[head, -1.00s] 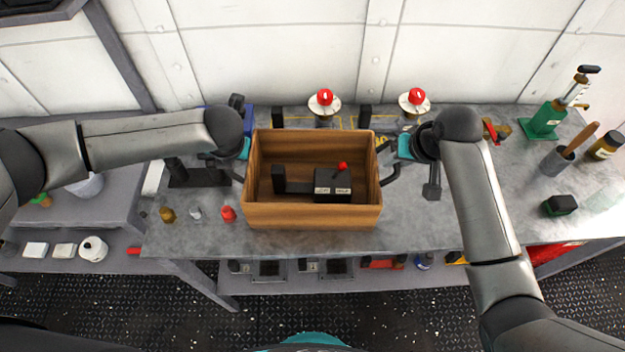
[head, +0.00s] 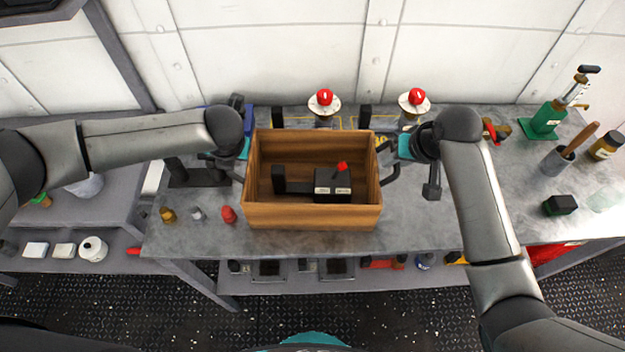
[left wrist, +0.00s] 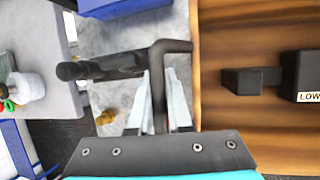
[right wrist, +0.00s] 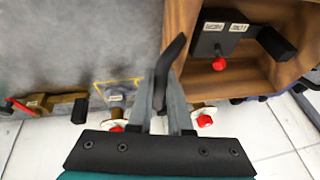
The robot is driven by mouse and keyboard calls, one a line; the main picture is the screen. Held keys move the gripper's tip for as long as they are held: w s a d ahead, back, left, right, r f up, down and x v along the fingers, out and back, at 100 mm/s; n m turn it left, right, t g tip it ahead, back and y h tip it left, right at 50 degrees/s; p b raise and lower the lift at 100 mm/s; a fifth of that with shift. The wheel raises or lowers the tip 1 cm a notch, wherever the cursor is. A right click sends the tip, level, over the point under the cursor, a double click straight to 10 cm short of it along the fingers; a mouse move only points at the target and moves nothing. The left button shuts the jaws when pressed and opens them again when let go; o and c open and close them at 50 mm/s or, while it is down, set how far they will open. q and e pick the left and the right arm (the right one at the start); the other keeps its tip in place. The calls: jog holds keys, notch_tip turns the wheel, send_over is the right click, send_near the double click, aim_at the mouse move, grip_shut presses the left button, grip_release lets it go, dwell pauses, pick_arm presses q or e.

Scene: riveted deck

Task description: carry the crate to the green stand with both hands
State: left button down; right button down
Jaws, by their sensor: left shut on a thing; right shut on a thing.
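The wooden crate (head: 312,217) is upright at the middle of the grey bench, with a black handle on each side. I cannot tell whether it touches the bench top. A black device with a red knob (head: 332,185) lies inside it. My left gripper (head: 236,160) is shut on the left handle, which stands between its fingers in the left wrist view (left wrist: 158,95). My right gripper (head: 392,162) is shut on the right handle, also seen in the right wrist view (right wrist: 165,75). No plain green stand can be made out.
Two red-knobbed valves (head: 324,98) (head: 417,98) stand behind the crate. A green-based device (head: 545,120), a pot with a wooden handle (head: 557,160) and a jar (head: 607,146) are at right. Small fittings (head: 228,214) lie front left. Bench right of the crate is fairly clear.

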pick_arm(q)
jog(key=shift+w+r, duration=0.1)
jog(key=shift+r, duration=0.15)
pick_arm(e)
jog(key=shift+r, duration=0.2)
